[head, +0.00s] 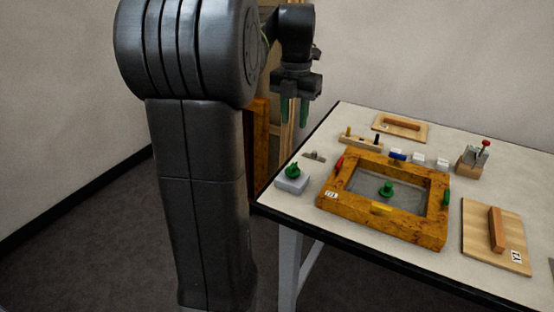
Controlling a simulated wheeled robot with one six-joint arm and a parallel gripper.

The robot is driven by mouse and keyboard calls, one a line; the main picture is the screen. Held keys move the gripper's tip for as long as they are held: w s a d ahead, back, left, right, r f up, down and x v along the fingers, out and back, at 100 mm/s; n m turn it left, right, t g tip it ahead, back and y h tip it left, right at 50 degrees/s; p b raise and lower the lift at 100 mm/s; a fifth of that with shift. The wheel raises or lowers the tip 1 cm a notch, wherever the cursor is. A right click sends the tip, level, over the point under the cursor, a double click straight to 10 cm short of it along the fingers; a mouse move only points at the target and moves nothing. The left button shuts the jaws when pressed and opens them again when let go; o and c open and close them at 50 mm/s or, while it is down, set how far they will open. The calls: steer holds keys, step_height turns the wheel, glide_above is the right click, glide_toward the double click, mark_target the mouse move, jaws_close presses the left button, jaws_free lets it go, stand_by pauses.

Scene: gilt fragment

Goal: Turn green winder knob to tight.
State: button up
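Two green knob-like things show in the head view. One green knob (293,171) sits on a pale grey block (292,184) at the table's left corner. Another green knob (386,189) stands on the grey panel inside the wooden frame (340,208). I cannot tell for sure which is the winder knob, and no tight mark can be read. My gripper (295,118) hangs with its fingers pointing down, beyond the table's left edge and apart from both knobs. Its two green fingers are spread with nothing between them.
The white table (440,165) also holds a wooden board with a bar handle (497,235), a similar board (401,127), a red-topped clamp-like device (476,157), a peg block (374,145) and small blocks (419,158). My arm covers the view left of the table.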

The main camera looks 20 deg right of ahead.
mark_target(293, 164)
step_height(293, 164, down, 14)
steer(key=shift+s+r+b, duration=0.1)
steer(key=shift+r+b, duration=0.1)
steer(key=shift+b, duration=0.65)
jaws_close()
